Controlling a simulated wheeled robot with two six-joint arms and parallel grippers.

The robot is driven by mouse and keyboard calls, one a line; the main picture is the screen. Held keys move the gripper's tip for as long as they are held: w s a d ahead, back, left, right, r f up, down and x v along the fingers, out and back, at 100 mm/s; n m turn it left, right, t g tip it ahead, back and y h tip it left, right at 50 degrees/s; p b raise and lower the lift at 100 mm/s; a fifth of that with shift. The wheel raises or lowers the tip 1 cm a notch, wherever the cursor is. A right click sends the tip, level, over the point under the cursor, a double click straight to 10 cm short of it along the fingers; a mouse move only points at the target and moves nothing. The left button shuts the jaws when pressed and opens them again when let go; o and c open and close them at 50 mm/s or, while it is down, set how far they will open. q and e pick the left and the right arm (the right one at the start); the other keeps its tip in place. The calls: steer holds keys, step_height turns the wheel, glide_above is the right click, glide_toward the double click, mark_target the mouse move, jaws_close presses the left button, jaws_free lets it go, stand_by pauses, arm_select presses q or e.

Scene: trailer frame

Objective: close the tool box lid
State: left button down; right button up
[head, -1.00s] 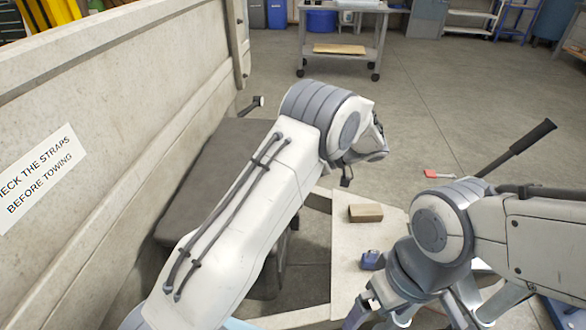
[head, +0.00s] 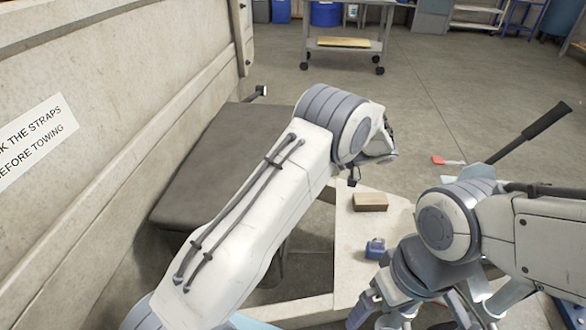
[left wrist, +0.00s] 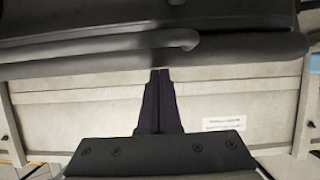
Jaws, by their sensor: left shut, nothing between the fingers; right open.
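The tool box (head: 215,165) is dark grey and stands against the trailer wall in the head view. Its lid shows as a broad, flat dark top; my left arm covers its right part, and I cannot tell whether the lid is fully down. In the left wrist view my left gripper (left wrist: 160,72) is shut and empty. Its fingertips point at a dark rounded edge (left wrist: 150,45), perhaps the lid; I cannot tell whether they touch it. My right gripper (head: 408,316) is open and empty, low in the head view, right of the tool box.
A pale frame beam (head: 350,240) carries a wooden block (head: 370,202) and a small blue object (head: 375,247). A black-gripped lever (head: 535,130) rises behind my right arm. A red-ended tool (head: 446,160) lies on the floor. A wheeled cart (head: 345,45) stands farther back.

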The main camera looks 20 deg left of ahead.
arm_select(q)
step_height(320, 180, down, 3)
steer(key=shift+s+d+r, duration=0.15)
steer(key=shift+r, duration=0.05)
step_height(320, 180, up, 7)
steer(key=p, duration=0.3)
steer(key=w+d+f, duration=0.2)
steer(key=d+f, duration=0.2)
steer(key=d, duration=0.5)
steer(key=s+d+r+m+t+h, duration=0.1)
steer(key=s+d+r+m+h, duration=0.3)
steer(key=m, duration=0.3)
steer(key=s+d+r+m+t+h, duration=0.1)
steer(key=s+r+m+h, duration=0.15)
steer(key=s+m, duration=0.6)
steer(key=s+r+m+h+p, duration=0.1)
steer(key=s+m+h, duration=0.4)
steer(key=s, duration=0.6)
steer(key=s+d+r+m+t+h, duration=0.1)
steer(key=s+m+h, duration=0.2)
steer(key=s+m, duration=0.55)
step_height(320, 180, up, 27)
steer(key=n+p, duration=0.1)
steer(key=p, duration=2.6)
steer(key=shift+s, duration=0.25)
